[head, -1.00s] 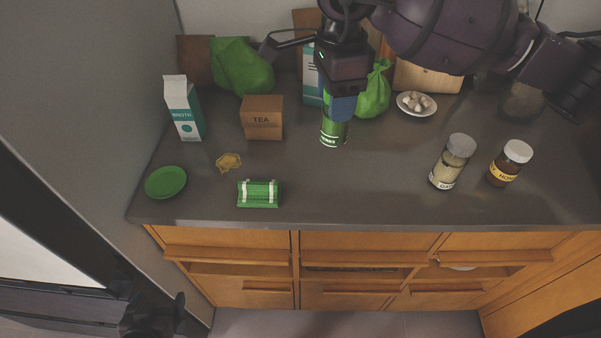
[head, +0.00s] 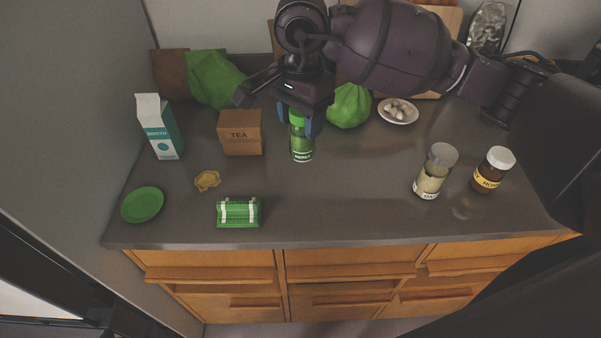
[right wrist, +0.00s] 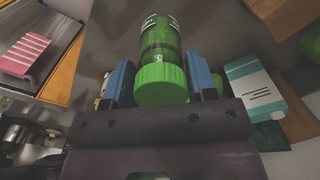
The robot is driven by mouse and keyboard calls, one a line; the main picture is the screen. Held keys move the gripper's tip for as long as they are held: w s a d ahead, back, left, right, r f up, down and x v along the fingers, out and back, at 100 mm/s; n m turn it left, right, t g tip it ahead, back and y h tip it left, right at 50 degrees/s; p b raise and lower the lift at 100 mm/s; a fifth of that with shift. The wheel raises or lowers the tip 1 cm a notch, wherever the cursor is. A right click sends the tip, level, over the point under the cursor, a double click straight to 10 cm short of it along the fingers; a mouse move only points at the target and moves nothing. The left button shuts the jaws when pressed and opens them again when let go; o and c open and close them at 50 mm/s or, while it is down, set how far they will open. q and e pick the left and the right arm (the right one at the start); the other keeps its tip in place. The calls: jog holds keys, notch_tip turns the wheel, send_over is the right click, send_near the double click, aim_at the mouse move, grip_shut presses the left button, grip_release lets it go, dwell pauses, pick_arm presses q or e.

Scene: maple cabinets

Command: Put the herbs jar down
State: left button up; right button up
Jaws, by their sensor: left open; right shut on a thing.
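The herbs jar (head: 302,147) is green glass with a green lid and a label low on its side. It is upright at the middle of the counter, in front of the green bag. My right gripper (head: 298,124) points down from above, its blue fingers shut on the jar's upper part. In the right wrist view the jar's green lid (right wrist: 161,84) sits between the two fingers. I cannot tell whether the jar's base touches the counter (head: 345,190). My left gripper is not in view.
A tea box (head: 240,133) stands close left of the jar, a green bag (head: 349,107) behind it. A green striped case (head: 238,213) lies front left. An oats jar (head: 434,173) and honey jar (head: 493,170) stand right. The counter between jar and oats is clear.

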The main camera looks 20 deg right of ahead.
notch_tip(320, 180, down, 14)
jog(key=shift+r+p, duration=0.1)
jog(key=shift+p, duration=0.5)
jog(key=shift+f, duration=0.3)
jog(key=o, duration=1)
jog(key=shift+r, duration=0.1)
jog(key=shift+r, duration=0.15)
notch_tip(320, 180, up, 12)
jog(key=shift+f+b, duration=0.1)
jog(key=shift+b, duration=0.7)
